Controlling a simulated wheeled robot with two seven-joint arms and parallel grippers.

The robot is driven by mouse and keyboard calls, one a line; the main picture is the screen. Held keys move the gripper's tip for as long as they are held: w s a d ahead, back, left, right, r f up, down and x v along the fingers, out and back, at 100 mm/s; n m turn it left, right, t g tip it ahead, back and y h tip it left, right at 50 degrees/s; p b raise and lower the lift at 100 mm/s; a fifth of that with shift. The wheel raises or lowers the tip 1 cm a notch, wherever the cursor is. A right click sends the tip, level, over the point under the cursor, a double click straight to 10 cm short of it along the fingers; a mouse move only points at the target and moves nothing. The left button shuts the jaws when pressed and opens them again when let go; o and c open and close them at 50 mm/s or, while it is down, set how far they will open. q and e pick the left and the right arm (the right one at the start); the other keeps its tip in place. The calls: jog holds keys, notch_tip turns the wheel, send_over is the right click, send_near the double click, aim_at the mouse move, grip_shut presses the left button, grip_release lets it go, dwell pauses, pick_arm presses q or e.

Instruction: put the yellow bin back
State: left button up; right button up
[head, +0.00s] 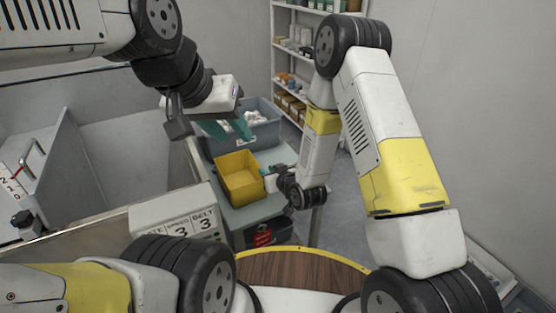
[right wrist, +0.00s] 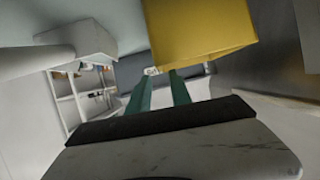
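The yellow bin (head: 240,187) stands upright on a grey-green table (head: 254,211) in the middle of the head view; its inside looks empty. My right gripper (head: 271,181) is at the bin's right side, close to its wall; contact is unclear. In the right wrist view the yellow bin (right wrist: 202,28) fills the upper right, and the right gripper's teal fingers (right wrist: 160,82) are apart with a gap between them, their tips near the bin's lower edge. My left gripper (head: 228,129) hangs above and behind the bin, teal fingers apart and empty.
A grey bin (head: 266,131) with white pieces stands behind the yellow bin. A dark bin (head: 270,236) sits below the table. A counter box (head: 175,217) and metal partitions stand left. Shelves (head: 292,82) stand at the back; floor (head: 345,215) is open to the right.

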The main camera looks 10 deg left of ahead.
jog(key=s+d+r+m+g+h, duration=0.1)
jog(key=s+d+r+h, duration=0.1)
jog(key=d+r, duration=0.7)
jog(key=s+d+r+m+g+h, duration=0.1)
jog(key=s+d+r+m+h, duration=0.1)
jog(key=d+r, duration=0.75)
jog(key=s+d+r+m+g, duration=0.1)
jog(key=s+d+r, duration=0.1)
jog(key=s+r, duration=0.2)
jog(key=s+d+r+m+g+h, duration=0.1)
jog(key=s+d+r, duration=0.2)
jog(key=s, duration=0.7)
jog(key=s+d+r, duration=0.2)
jog(key=s+r, duration=0.3)
jog(key=s, duration=0.2)
jog(key=shift+s+d+r+m+g, duration=0.15)
jog(key=shift+d+m+g, duration=0.05)
jog(key=shift+m+g, duration=0.2)
